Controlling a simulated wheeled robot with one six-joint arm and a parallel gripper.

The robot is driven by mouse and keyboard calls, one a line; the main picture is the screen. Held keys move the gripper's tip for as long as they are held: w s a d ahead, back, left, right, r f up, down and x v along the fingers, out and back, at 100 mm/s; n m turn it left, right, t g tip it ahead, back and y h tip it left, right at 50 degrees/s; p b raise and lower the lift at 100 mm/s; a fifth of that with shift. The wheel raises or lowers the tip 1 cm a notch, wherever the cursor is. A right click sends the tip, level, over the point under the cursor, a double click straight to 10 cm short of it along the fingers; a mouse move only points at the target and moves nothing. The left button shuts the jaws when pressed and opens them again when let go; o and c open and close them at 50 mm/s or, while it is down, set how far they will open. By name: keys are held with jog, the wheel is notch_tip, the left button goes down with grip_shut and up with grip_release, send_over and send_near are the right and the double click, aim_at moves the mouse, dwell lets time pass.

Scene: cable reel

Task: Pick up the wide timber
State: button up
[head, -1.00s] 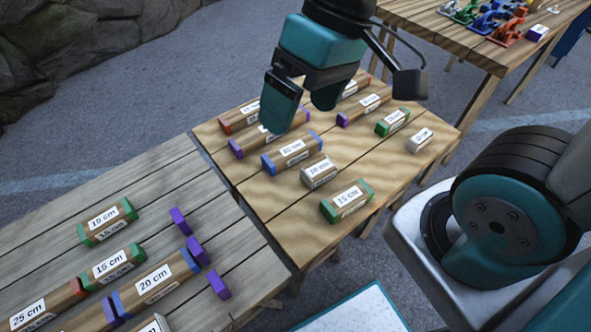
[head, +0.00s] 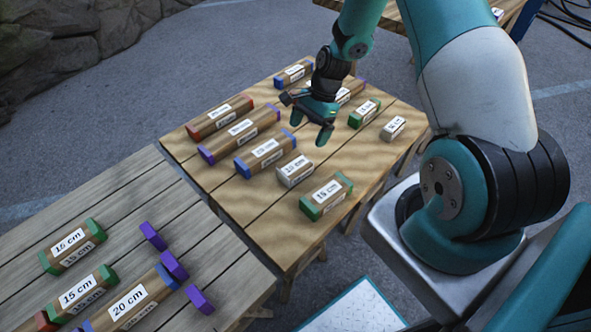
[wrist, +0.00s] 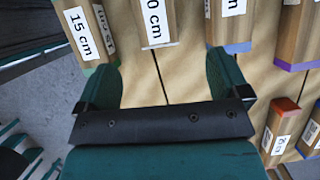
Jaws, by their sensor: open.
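Several labelled timbers lie on the light wooden table (head: 268,222). They include a red-ended one (head: 220,118), a purple-ended one (head: 238,134), a blue-ended 20 cm one (head: 266,153), a plain pale one (head: 294,170) and a green-ended 15 cm one (head: 326,196). I cannot tell which is the wide timber. My gripper (head: 308,118) is open and empty above the table's middle. In the wrist view its fingers (wrist: 165,65) stand apart over bare wood, with the green-ended timber (wrist: 80,30) and the pale timber (wrist: 154,22) just beyond.
A grey plank table (head: 120,215) at lower left holds more labelled timbers (head: 73,246) and loose purple blocks (head: 173,265). On the light table, a green-ended timber (head: 364,113) and a small pale one (head: 393,128) lie right of my gripper. Rocks (head: 60,40) stand at upper left.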

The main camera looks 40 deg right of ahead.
aim_at(296, 165)
jog(key=x, duration=0.7)
jog(key=shift+a+f, duration=0.1)
jog(key=shift+s+p+x, duration=0.15)
jog(key=shift+p+x, duration=0.1)
jog(key=shift+x, duration=1.1)
jog(key=shift+s+p+x, duration=0.2)
jog(key=shift+p+x, duration=0.05)
jog(key=shift+x, duration=1.15)
jog(key=shift+a, duration=0.15)
jog(key=c, duration=1)
jog(key=shift+c, duration=0.2)
